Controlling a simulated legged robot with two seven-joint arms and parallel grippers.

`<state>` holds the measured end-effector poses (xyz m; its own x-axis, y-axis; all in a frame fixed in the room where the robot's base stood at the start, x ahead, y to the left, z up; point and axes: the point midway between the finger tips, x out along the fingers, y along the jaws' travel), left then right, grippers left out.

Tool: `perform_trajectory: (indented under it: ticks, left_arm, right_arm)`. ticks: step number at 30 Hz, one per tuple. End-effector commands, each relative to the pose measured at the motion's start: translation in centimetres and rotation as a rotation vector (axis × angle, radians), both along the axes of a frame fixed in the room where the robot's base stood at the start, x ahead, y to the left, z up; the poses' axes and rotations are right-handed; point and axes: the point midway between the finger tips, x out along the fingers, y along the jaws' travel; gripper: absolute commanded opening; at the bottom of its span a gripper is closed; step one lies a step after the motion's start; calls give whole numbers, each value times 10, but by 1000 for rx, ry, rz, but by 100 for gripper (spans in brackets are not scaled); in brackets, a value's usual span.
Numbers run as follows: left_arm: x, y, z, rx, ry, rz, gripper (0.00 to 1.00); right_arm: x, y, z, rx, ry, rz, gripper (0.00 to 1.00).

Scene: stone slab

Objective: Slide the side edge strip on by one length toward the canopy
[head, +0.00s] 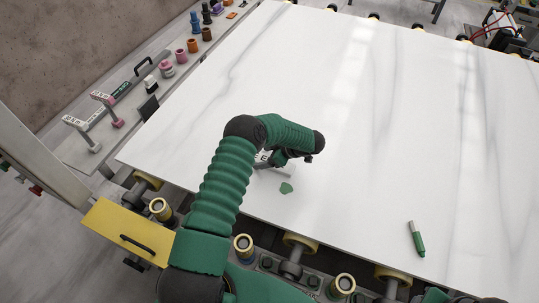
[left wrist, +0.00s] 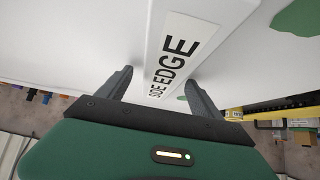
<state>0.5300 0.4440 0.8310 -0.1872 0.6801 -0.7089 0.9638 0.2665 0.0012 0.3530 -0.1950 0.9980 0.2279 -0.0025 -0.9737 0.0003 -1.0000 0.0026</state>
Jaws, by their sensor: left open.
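The side edge strip (left wrist: 180,50) is a pale bar with a "SIDE EDGE" label, seen in the left wrist view. It runs between the two dark fingers of my left gripper (left wrist: 158,80), which is open with a gap on each side of the strip. In the head view my left gripper (head: 280,158) is low over the slab near its front edge, and my arm hides most of the strip; only a small lettered bit (head: 263,157) shows. I cannot pick out the canopy for certain. My right gripper is not in view.
The white veined stone slab (head: 340,110) fills the middle, on rollers. A yellow box (head: 130,232) stands at front left. A side ledge holds clamps and several coloured pieces (head: 167,68).

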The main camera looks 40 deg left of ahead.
Motion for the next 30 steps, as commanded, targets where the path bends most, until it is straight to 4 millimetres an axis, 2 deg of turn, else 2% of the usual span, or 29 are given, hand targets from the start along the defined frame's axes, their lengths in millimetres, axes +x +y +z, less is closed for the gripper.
perform_trajectory:
  ticks: [6,23,24,30]
  left_arm:
    - [-1,1,-2,-1,3,2,75]
    - [-2,1,-2,-1,4,1,3]
    - [-2,1,-2,-1,5,2,0]
    - [-2,1,-2,0,5,2,0]
  right_arm:
    - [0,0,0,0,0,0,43]
    - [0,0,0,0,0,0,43]
    - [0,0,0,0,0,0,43]
    - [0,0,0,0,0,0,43]
